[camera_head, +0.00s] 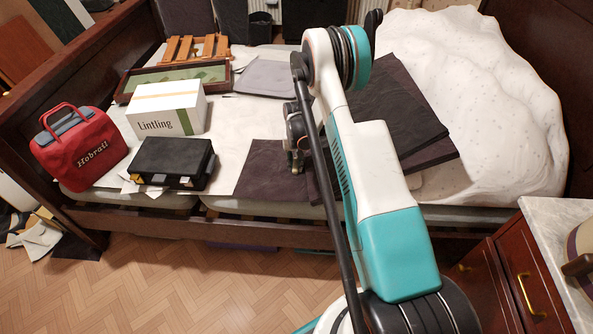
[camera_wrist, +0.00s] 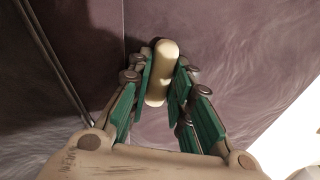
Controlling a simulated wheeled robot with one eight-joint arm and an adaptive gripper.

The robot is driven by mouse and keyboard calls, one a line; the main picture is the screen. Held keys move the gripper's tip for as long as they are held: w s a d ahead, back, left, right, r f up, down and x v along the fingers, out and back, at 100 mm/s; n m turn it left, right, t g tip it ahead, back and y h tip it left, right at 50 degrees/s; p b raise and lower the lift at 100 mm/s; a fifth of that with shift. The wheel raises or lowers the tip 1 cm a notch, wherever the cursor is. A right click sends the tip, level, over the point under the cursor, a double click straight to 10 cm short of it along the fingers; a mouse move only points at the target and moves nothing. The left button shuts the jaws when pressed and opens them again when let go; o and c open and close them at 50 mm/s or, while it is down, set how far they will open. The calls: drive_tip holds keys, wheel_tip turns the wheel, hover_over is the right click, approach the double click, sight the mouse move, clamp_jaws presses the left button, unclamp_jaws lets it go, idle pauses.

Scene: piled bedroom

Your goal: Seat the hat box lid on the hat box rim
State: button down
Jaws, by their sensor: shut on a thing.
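My gripper (camera_head: 297,158) is low over a dark purple sheet (camera_head: 257,172) on the bed's front part. In the wrist view my gripper (camera_wrist: 162,75) is shut on a pale cream, round-ended bar (camera_wrist: 166,48), with dark purple fabric behind it. I cannot tell whether this bar is part of the hat box lid. No lid can be made out for certain.
Dark panels (camera_head: 400,110) lean by white bedding (camera_head: 480,100). The nightstand (camera_head: 545,215) stands front right; front floor is clear.

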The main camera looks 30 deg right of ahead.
drive_tip(key=shift+r, duration=0.65)
idle(0.5)
wheel_tip(320, 180, up, 9)
drive_tip(key=p, duration=0.4)
idle(1.3)
idle(0.3)
